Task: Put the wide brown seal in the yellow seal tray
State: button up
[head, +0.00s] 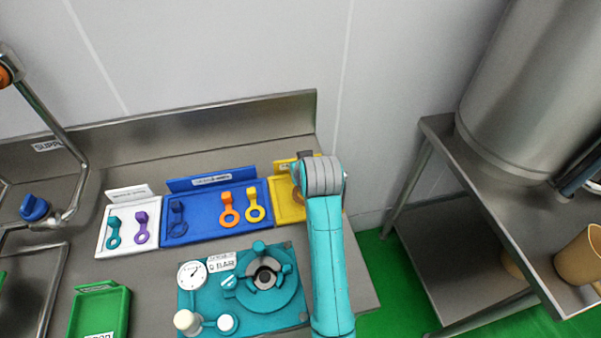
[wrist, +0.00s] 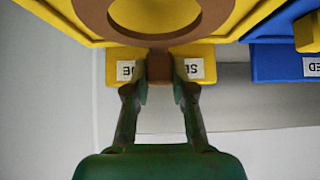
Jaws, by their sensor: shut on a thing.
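The wide brown seal (wrist: 98,18) is a flat ring with an upright tab (wrist: 159,66). My gripper (wrist: 159,88) is shut on the tab, with one finger on each side. In the wrist view the ring lies over the yellow seal tray (wrist: 232,22), whose floor shows through the ring's hole. I cannot tell whether the ring touches the floor. In the head view my arm hides most of the seal and the right part of the yellow seal tray (head: 283,212).
A blue tray (head: 205,233) with dark blue, orange and yellow seals adjoins on the left. A white tray (head: 126,251) holds teal and purple seals. A teal fixture (head: 240,310) stands in front. A wall rises behind the counter.

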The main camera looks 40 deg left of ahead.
jog(key=shift+f, duration=1.1)
jog(key=shift+f, duration=0.1)
jog(key=o, duration=0.9)
jog(key=shift+c, duration=0.2)
jog(key=shift+s+d+r, duration=0.2)
jog(key=shift+d+r, duration=0.05)
jog(key=shift+r, duration=0.2)
jog(key=v, duration=1.1)
jog(key=shift+d, duration=0.15)
